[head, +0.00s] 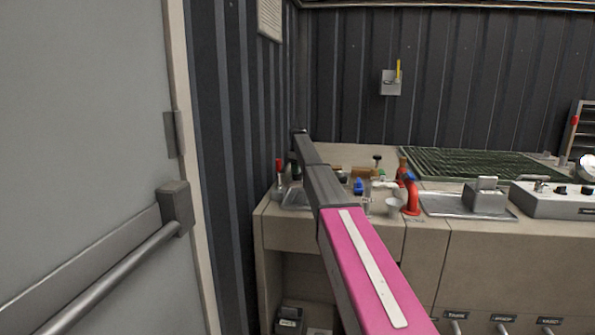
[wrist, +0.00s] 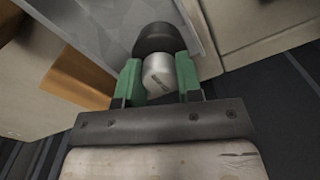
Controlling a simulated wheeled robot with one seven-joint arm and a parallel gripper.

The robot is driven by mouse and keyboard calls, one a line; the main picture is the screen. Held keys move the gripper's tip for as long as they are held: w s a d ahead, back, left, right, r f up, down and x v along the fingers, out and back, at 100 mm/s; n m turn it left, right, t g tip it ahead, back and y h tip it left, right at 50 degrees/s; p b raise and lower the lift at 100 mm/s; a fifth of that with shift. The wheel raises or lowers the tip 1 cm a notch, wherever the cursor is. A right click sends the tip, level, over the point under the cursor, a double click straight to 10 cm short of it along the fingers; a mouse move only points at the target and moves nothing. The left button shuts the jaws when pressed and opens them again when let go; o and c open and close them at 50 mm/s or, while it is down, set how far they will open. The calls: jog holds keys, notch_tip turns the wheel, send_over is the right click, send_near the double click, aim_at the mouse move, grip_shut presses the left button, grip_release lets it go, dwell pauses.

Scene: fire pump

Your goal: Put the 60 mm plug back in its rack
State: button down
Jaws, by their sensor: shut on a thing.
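In the wrist view, my gripper (wrist: 157,82) has its green fingers shut on the plug (wrist: 159,72). The plug has a short silver cylinder with dark lettering, too small to read, and a wider black round end (wrist: 160,39) beyond it. The fingers hold it by the silver part. In the head view, my pink and grey arm reaches forward across the left end of the bench, and the gripper and plug cannot be made out. I cannot pick out the plug's rack in either view.
The bench (head: 510,246) holds a red bent pipe (head: 411,192), white cups, small fittings, a metal tray (head: 440,205) with a grey block and a control box (head: 560,200). A green grating (head: 480,163) lies behind. A grey door (head: 85,120) with a push bar stands close left.

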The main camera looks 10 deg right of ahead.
jog(key=shift+f, duration=0.2)
jog(key=c, duration=0.8)
grip_release()
notch_tip(320, 180, up, 12)
jog(key=shift+r, duration=0.1)
